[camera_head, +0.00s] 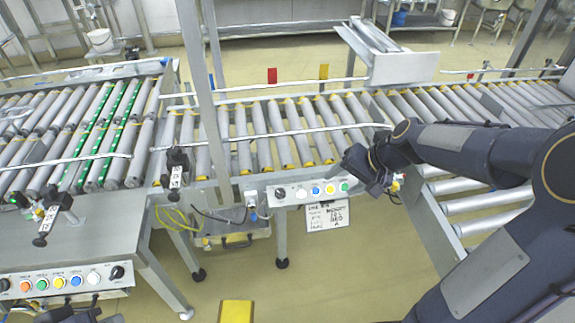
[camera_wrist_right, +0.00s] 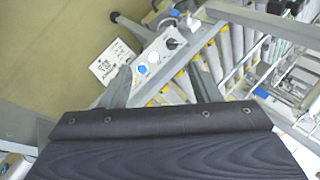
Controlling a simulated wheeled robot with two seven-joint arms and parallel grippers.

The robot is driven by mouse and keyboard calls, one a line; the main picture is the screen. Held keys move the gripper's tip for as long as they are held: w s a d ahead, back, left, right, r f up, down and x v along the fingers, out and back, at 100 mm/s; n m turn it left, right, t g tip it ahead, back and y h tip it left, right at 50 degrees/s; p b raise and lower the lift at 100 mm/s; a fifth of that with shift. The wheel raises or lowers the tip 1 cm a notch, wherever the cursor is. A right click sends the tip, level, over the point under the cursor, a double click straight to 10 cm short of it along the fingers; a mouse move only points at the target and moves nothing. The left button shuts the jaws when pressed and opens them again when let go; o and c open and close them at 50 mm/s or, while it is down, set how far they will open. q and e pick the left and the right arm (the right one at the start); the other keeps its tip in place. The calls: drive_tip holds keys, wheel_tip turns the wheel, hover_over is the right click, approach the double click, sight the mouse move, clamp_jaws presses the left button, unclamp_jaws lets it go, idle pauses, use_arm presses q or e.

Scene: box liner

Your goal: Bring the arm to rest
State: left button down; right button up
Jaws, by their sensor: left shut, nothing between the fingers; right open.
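My right arm (camera_head: 470,150) reaches in from the right in the head view. Its gripper (camera_head: 362,170) hangs over the front edge of the roller conveyor (camera_head: 285,135). In the right wrist view the two fingers of that gripper (camera_wrist_right: 168,80) stand apart with nothing between them; the conveyor's button panel and sign lie beyond. My left gripper (camera_head: 88,314) shows only as dark parts at the bottom left edge of the head view, below the button panel on the left. It is shut and empty; most of that arm is out of view.
A metal post (camera_head: 205,90) rises in front of the conveyor. A second roller table (camera_head: 90,120) stands left. A button panel (camera_head: 312,191) and white sign (camera_head: 327,215) are on the conveyor's front. A yellow object (camera_head: 236,312) is at bottom centre. Floor between is clear.

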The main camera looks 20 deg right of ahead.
drive_tip(key=s+a+r+n+p, duration=0.2)
drive_tip(key=s+a+r+p, duration=0.2)
drive_tip(key=s, duration=0.5)
drive_tip(key=s+a+r+n+p, duration=0.3)
drive_tip(key=s+a+r+p, duration=0.1)
drive_tip(key=s+r, duration=0.4)
drive_tip(key=shift+s+a+n+t+h, duration=0.3)
drive_tip(key=shift+s, duration=0.9)
